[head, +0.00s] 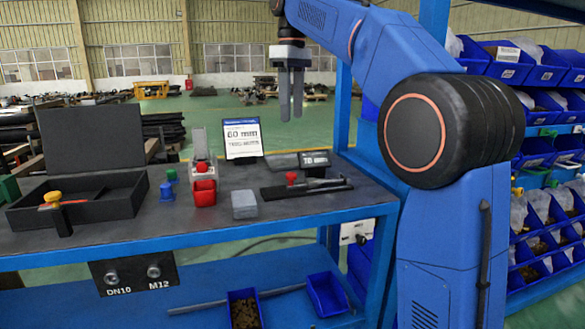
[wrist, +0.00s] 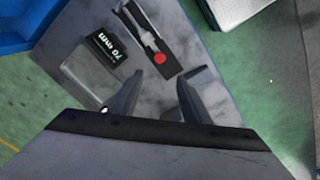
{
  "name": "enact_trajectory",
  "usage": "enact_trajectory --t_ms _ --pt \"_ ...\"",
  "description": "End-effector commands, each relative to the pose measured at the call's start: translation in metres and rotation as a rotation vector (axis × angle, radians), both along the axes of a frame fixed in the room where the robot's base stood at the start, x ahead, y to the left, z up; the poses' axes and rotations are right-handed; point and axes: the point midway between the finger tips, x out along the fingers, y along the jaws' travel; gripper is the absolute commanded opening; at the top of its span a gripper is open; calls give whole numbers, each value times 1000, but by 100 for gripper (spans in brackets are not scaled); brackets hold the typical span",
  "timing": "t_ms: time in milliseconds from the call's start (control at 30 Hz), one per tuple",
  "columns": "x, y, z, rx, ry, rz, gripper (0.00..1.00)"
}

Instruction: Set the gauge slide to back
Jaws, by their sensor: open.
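The gauge slide is a dark flat rail (head: 322,188) lying on the table's right part, with a red knob (head: 291,178) toward its left end. Behind it stands a small dark display (head: 314,159) that seems to read 70. In the wrist view the rail (wrist: 141,30) runs diagonally, with the red knob (wrist: 159,57) at its lower end and the display (wrist: 107,48) to the left. My gripper (head: 291,116) is open and empty, pointing down high above the table. In the wrist view the red knob shows just beyond the gap between my fingers (wrist: 160,82).
A sign reading 60 mm (head: 241,138) stands at the table's back. A grey block (head: 244,204), a red cup (head: 203,192) and a blue-green knob (head: 167,190) stand left of the rail. A black open case (head: 110,202) fills the left. Blue bins (head: 326,294) sit on the lower shelf.

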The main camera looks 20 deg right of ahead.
Motion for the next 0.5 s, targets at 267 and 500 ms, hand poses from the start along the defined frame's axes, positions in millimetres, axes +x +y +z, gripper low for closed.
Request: enact_trajectory --t_ms 267,500 --pt "-2 0 -44 0 3 -1 43" --pt "-1 0 -87 0 3 -1 43"
